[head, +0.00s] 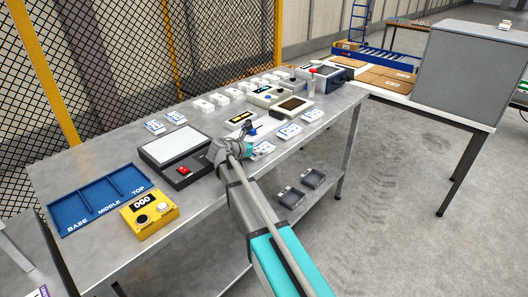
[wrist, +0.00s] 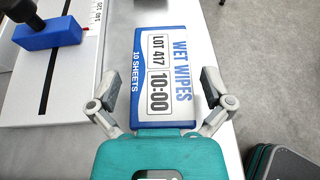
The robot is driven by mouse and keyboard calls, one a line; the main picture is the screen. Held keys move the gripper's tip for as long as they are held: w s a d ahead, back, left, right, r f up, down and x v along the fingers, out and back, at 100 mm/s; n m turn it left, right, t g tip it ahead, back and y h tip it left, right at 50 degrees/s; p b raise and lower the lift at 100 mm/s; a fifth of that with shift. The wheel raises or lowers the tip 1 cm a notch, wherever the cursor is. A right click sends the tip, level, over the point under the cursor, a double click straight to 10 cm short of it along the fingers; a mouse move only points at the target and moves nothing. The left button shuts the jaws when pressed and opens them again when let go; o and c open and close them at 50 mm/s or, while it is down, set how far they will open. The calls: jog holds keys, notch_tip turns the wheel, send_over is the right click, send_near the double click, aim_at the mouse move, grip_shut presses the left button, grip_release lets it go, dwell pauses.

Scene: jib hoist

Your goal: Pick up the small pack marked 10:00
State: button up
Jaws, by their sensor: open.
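The small pack (wrist: 165,60) is white and blue, marked WET WIPES, LOT 417, 10:00 and 10 SHEETS. It lies flat, face up, on the grey metal table near its edge. My gripper (wrist: 161,88) is open, with one finger on each side of the pack's near part. Gaps show between the fingers and the pack, and nothing is held. In the head view the pack (head: 264,148) shows just right of my gripper (head: 246,141), partly hidden by it.
Similar packs (head: 289,131) lie further along the table. A blue block (wrist: 48,36) on a white board is left of the pack. A black-framed device (head: 176,150), a yellow counter (head: 149,213) and a blue tray (head: 98,200) stand left. Floor lies beyond the right table edge.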

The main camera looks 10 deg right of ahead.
jog(key=shift+c, duration=0.3)
jog(key=c, duration=0.9)
jog(key=shift+r, duration=0.1)
notch_tip(320, 180, up, 3)
jog(key=p, duration=0.3)
jog(key=s+a+r+p, duration=0.1)
jog(key=s+r+p, duration=0.8)
jog(key=s, duration=0.5)
jog(key=shift+r+p, duration=0.4)
jog(key=shift+p, duration=0.1)
